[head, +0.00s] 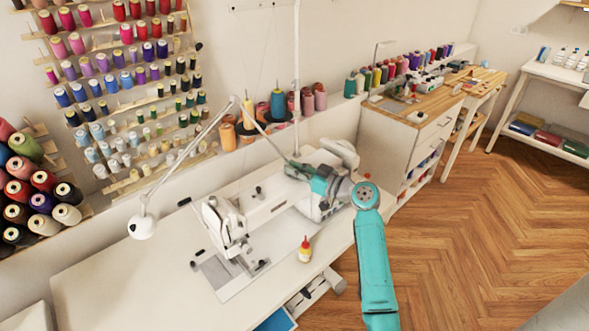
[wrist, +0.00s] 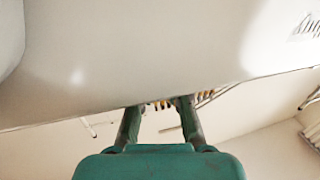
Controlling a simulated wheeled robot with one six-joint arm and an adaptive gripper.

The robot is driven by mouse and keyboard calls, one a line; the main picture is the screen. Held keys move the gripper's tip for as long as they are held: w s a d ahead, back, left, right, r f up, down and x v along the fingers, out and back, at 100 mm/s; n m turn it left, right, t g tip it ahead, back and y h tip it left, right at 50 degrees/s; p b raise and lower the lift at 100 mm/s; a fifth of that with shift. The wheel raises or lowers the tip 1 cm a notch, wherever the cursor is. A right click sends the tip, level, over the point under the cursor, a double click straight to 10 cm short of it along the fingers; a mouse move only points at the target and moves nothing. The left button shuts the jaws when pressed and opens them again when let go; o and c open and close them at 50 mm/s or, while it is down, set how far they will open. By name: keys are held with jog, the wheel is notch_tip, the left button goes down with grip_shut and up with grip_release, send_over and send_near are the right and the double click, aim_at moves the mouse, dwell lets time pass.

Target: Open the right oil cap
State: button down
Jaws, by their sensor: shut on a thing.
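The white sewing machine (head: 275,208) stands on the white table, and its pale body (wrist: 150,45) fills the top of the wrist view. My gripper (head: 298,170) reaches the right part of the machine's top from the right. In the wrist view my gripper's two dark fingers (wrist: 159,106) stand a little apart, with their tips at the machine body's edge. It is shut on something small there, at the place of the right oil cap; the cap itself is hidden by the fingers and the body. A small dark knob (head: 258,190) shows on the machine's top, left of my gripper.
A small bottle with a red top (head: 305,248) stands on the table (head: 110,275) in front of the machine. A lamp (head: 142,226) arches over the left side. Thread cones (head: 278,104) stand behind the machine. The wooden floor (head: 450,240) at right is clear.

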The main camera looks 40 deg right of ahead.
jog(key=c, duration=1.2)
grip_release()
jog(key=shift+o, duration=0.2)
jog(key=shift+s, duration=0.1)
jog(key=v, duration=1.1)
jog(key=shift+s, duration=0.35)
jog(key=shift+d, duration=0.2)
